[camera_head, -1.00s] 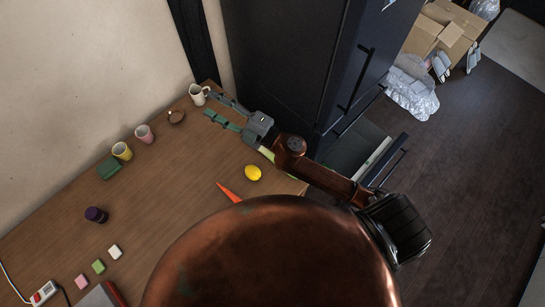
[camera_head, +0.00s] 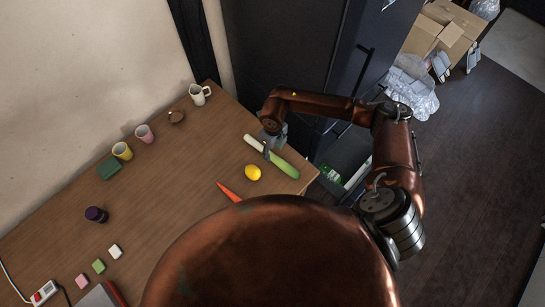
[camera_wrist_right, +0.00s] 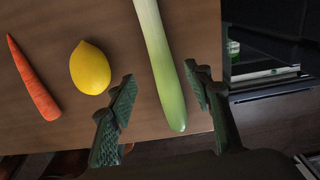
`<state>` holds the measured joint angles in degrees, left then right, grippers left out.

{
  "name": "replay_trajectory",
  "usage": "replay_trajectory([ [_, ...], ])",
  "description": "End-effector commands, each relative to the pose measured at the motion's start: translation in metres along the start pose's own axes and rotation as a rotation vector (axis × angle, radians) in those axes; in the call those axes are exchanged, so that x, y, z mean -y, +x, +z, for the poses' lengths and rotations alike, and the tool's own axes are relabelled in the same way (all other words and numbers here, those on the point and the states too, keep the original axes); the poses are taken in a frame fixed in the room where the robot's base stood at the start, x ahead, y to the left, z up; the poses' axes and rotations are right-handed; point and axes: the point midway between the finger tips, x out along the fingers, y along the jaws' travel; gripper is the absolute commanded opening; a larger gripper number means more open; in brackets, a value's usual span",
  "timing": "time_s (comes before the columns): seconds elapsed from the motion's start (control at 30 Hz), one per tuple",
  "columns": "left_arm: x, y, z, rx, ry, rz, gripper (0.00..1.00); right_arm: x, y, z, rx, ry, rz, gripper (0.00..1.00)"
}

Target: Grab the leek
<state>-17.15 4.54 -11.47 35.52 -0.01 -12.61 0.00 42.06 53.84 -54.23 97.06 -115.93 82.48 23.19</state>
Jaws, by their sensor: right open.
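The leek (camera_head: 283,166) lies on the wooden table near its right edge, white end toward the back and green end toward the front. It also shows in the right wrist view (camera_wrist_right: 160,65), running down between the two fingers. My right gripper (camera_head: 274,143) is over the leek, fingers pointing down. In the wrist view the right gripper (camera_wrist_right: 160,88) is open and empty, one finger on each side of the leek's green part. I cannot tell exactly how high above it the fingers are. My left gripper is not in view.
A lemon (camera_head: 252,173) and a carrot (camera_head: 229,192) lie close to the leek. A white mug (camera_head: 198,95) and several cups stand along the wall. An open drawer (camera_head: 345,150) of the dark cabinet is beyond the table's right edge.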

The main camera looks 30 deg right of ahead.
Motion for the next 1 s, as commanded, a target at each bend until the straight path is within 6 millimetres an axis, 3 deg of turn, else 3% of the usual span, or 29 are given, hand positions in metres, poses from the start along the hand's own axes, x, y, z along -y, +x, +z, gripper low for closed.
replay_trajectory([
  [0.43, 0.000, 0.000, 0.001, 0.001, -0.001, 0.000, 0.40, 0.004, 0.055, 0.006, -0.001, -0.001, 0.005, 0.46],
  [0.73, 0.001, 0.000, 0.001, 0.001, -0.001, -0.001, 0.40, 0.003, 0.059, 0.006, 0.002, -0.002, 0.005, 0.46],
  [1.0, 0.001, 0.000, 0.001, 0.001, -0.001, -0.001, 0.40, 0.004, 0.059, 0.006, 0.002, -0.002, 0.005, 0.28],
])
